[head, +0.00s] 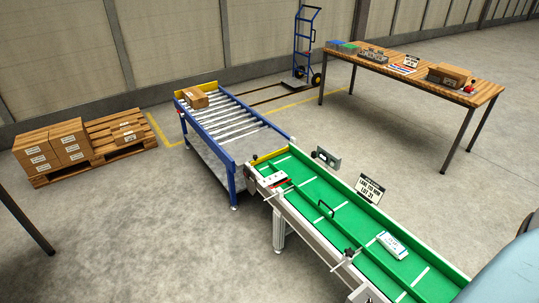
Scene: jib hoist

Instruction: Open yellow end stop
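A yellow bar (270,156) lies across the far end of the green belt conveyor (318,190), where it meets the roller conveyor (233,117). A second yellow piece (182,94) shows at the far end of the roller conveyor, behind a cardboard box (195,98) on the rollers. I cannot tell from this view which of the two is the end stop, or whether either is open or shut. Neither of my grippers is in view.
A white labelled package (392,245) lies on the green belt. Boxes on pallets (100,160) stand at left, a wooden table (425,77) at back right, a blue hand truck (304,45) by the wall. Grey floor lies open between.

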